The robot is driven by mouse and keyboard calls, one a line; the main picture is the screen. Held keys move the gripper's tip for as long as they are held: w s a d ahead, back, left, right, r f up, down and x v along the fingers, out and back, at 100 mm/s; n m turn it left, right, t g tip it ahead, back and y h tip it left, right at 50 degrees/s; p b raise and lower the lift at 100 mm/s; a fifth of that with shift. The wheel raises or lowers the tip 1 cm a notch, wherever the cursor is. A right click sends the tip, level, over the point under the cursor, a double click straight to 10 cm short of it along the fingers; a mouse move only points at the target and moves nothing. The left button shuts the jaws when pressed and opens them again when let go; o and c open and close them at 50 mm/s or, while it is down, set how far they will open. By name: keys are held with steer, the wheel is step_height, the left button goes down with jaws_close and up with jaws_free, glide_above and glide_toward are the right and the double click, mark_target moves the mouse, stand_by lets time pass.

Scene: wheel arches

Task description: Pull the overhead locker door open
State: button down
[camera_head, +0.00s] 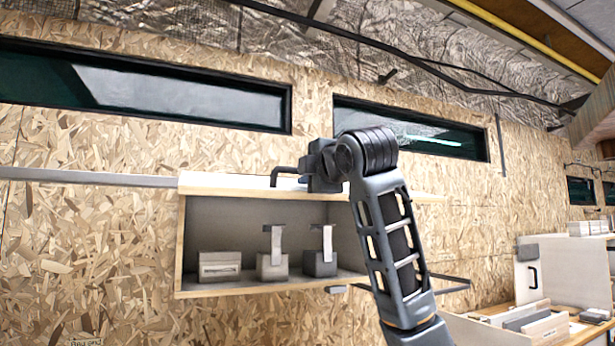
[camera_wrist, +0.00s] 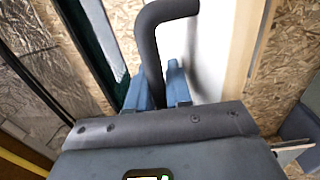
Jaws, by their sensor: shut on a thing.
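The overhead locker (camera_head: 182,245) is an open-fronted box with wooden edges on the chipboard wall. Its white door (camera_head: 225,181) is raised along the top edge, and the inside shows below it. A dark bent handle (camera_head: 278,174) stands on the door. My gripper (camera_head: 304,172) is at the handle, with my arm crossing the locker's right part. In the wrist view, the blue fingers (camera_wrist: 157,88) are closed around the dark handle bar (camera_wrist: 150,45), beside the white door panel (camera_wrist: 214,50).
Inside the locker stand a grey box (camera_head: 220,266) and two grey blocks with upright pieces (camera_head: 272,262). Dark-framed windows (camera_head: 150,90) lie above the locker. A workbench with trays (camera_head: 530,322) is at the lower right.

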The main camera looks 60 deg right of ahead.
steer(key=f+b, duration=0.1)
steer(key=f, duration=0.2)
steer(key=shift+w+d+f, duration=0.1)
steer(key=shift+w+f, duration=0.1)
steer(key=c, duration=1.4)
jaws_free()
